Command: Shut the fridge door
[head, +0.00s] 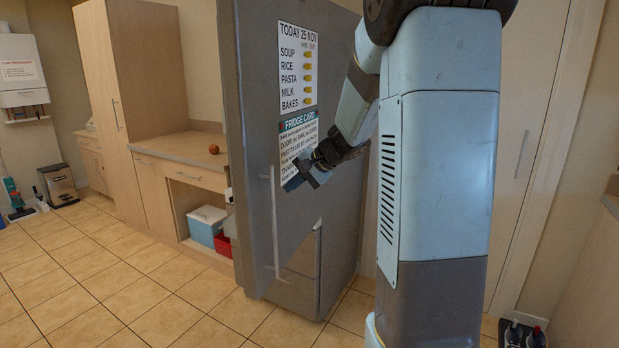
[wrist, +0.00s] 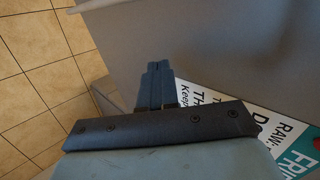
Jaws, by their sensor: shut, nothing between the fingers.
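The grey fridge door (head: 256,130) stands open in the middle of the head view, its outer face towards my arm. It carries a long vertical bar handle (head: 275,225) near its free edge. My gripper (head: 290,184) is in front of the door's outer face, near the handle's upper end and the lower notice. In the wrist view my gripper (wrist: 155,78) has its fingers together and empty, with the grey door panel (wrist: 220,50) beyond them. Whether the fingertips touch the door cannot be told. The fridge's inside is hidden behind the door.
A menu sheet (head: 297,65) and a fridge card (head: 298,140) are on the door. Left stands a wooden counter (head: 180,148) with a red fruit (head: 214,149), a blue-white cooler (head: 207,226) and a red box (head: 223,245).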

